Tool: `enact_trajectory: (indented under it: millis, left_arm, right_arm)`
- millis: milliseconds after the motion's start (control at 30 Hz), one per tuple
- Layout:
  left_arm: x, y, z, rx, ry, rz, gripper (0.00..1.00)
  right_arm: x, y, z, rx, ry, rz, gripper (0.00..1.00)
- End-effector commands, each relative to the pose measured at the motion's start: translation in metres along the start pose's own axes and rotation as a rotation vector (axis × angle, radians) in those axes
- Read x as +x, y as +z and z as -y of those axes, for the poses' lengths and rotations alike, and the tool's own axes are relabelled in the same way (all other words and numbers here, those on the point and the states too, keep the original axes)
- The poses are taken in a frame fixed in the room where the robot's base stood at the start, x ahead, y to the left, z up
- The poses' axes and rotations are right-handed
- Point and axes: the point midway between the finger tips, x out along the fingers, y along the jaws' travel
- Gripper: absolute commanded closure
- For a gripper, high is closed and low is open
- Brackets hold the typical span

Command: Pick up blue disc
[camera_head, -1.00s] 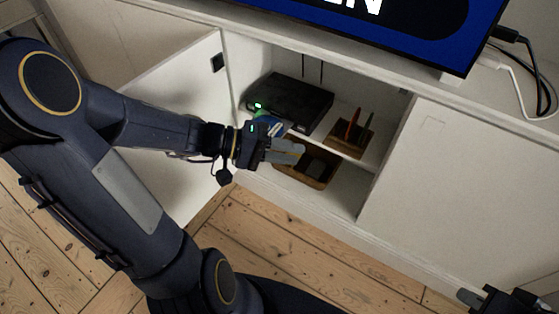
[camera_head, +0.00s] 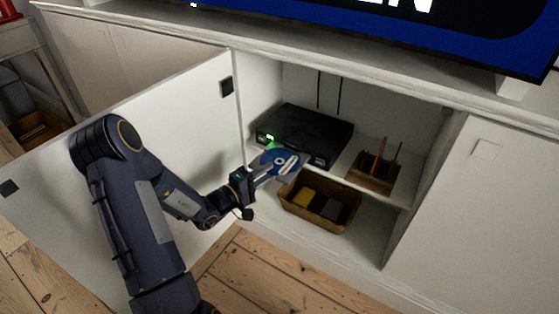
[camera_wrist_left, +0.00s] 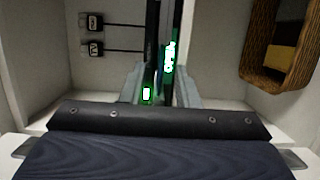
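The blue disc (camera_head: 269,160) lies flat at the front of a black player (camera_head: 309,132) with a green light, inside the open cabinet. Whether it rests on a tray or in a slot is hidden. My left gripper (camera_head: 287,167) is at the disc's front, one pale finger over its face. In the left wrist view, the two fingers (camera_wrist_left: 160,85) stand apart. Dark upright strips and the player's green display (camera_wrist_left: 168,56) show between them. No clear grip on the disc shows. My right gripper is out of view.
A wicker basket (camera_head: 318,219) with yellow and grey items stands on the lower shelf, close below the disc. A wooden holder (camera_head: 372,180) with upright sticks is right of the player. The open white door (camera_head: 150,125) is behind my left arm. A television (camera_head: 480,30) stands above.

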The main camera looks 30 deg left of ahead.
Motion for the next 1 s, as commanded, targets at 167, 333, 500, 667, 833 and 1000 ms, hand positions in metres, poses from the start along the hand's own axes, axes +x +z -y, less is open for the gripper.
enact_trajectory:
  millis: [167,333,500,667,833,1000]
  left_arm:
    - [0.021,0.0,0.0,0.0,0.0,0.001,0.72]
    - [0.022,0.0,0.0,-0.001,-0.001,0.0,0.72]
    - [0.021,0.0,0.0,-0.001,-0.001,0.0,0.91]
    - [0.021,0.0,0.0,-0.001,-0.001,0.0,1.0]
    - [0.021,0.0,0.0,-0.001,-0.001,0.001,1.0]
    - [0.021,0.0,-0.002,0.0,-0.001,0.001,1.0]
  right_arm:
    - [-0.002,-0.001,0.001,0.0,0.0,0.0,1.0]
    - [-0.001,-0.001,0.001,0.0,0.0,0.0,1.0]
    - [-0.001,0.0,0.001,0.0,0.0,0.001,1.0]
    - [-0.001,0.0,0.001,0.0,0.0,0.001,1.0]
    - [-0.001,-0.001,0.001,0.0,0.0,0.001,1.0]
    - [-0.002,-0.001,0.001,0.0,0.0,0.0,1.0]
